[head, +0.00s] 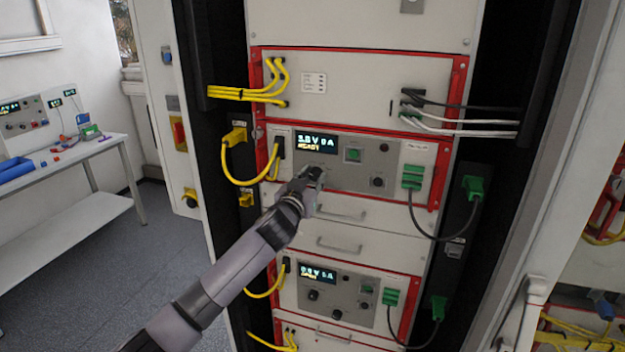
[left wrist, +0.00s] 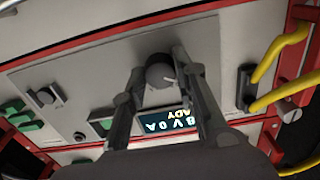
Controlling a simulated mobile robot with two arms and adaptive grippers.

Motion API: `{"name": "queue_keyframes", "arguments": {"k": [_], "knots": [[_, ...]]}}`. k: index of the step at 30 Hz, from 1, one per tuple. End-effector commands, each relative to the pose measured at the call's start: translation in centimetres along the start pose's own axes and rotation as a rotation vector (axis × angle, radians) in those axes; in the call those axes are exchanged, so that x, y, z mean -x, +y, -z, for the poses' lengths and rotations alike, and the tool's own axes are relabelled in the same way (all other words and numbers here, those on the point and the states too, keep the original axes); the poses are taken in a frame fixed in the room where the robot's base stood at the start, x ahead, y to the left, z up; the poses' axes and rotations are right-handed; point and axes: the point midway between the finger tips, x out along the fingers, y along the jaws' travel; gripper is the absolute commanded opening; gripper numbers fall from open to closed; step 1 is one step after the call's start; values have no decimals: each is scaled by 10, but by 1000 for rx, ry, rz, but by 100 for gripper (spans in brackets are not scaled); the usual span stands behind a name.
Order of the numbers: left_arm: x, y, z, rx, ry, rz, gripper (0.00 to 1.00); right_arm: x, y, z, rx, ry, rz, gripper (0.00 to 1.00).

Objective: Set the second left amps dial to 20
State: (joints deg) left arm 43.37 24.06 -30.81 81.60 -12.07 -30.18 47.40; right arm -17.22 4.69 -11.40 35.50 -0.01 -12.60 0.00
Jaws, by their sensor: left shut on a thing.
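The upper red-framed cycler unit has a grey panel (head: 335,178) with a lit display (head: 314,144) that seems to read 3.8 V 0 A and READY. My left gripper (head: 312,178) is at this panel, just below the display, and hides the dial there in the head view. In the left wrist view, a round dark dial (left wrist: 159,74) sits between the fingertips of my left gripper (left wrist: 160,66), which is shut on it. The display (left wrist: 165,122) shows upside down there, partly behind a finger. My right gripper is not in view.
A second unit below has its own display (head: 318,273) and dials (head: 313,295). Yellow cables (head: 243,180) hang at the left, and green plugs (head: 412,177) with dark cables at the right. Drawer handles (head: 340,214) stick out below my gripper. A bench (head: 60,165) stands far left.

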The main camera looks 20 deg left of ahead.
Motion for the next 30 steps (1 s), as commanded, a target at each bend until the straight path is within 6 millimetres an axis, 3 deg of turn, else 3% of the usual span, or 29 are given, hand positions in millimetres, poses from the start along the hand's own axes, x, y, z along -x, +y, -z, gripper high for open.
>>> {"name": "queue_keyframes", "arguments": {"k": [11, 30], "knots": [[0, 0, 0, -190, -1, 1, 0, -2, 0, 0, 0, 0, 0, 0], [0, -1, 0, -793, -2, 1, 0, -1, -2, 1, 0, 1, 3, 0]]}}
